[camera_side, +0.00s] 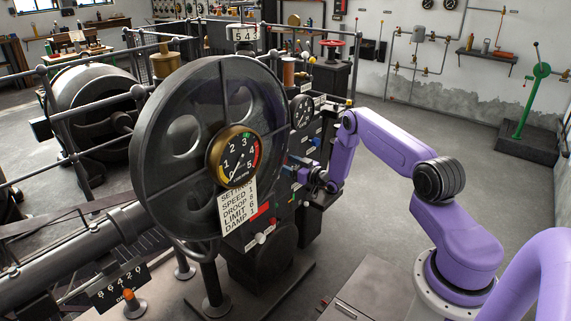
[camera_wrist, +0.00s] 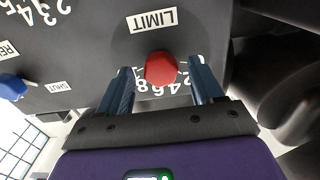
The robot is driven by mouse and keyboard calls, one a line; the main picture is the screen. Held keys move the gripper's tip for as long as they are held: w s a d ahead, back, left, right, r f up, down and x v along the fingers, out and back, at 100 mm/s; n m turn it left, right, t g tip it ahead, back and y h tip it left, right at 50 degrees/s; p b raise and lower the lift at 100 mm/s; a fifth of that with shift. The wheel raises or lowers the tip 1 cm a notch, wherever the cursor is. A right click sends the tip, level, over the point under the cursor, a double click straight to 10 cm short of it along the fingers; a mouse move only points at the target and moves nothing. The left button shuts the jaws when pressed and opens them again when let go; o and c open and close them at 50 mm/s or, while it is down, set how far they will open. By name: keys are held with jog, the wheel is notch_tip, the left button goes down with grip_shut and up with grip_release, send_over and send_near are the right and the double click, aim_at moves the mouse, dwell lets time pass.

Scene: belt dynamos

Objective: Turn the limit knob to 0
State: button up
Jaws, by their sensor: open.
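The limit knob (camera_wrist: 161,68) is red and faceted, in the middle of the wrist view. A white LIMIT label (camera_wrist: 152,20) appears above it, turned nearly upside down in the picture. Part of its dial numbers, with 8, 6, 4 and 2, shows below it. My gripper (camera_wrist: 160,78) is open, with one blue finger on each side of the knob and visible gaps between. In the side view my gripper (camera_side: 307,172) is at the dark control panel (camera_side: 310,140), and the limit knob cannot be made out there. The knob's exact setting cannot be read.
A blue knob (camera_wrist: 13,87) is at the left in the wrist view, near a SHUT label (camera_wrist: 58,87). A large dark wheel (camera_side: 170,150) stands left of the panel. A settings card (camera_side: 238,208) hangs below a round gauge (camera_side: 234,157). Open floor lies right of the panel.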

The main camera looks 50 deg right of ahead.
jog(key=shift+w, duration=0.75)
jog(key=c, duration=1)
jog(key=shift+c, duration=0.2)
jog(key=shift+n, duration=0.3)
jog(key=shift+s+d+n, duration=0.1)
jog(key=shift+n, duration=7.6)
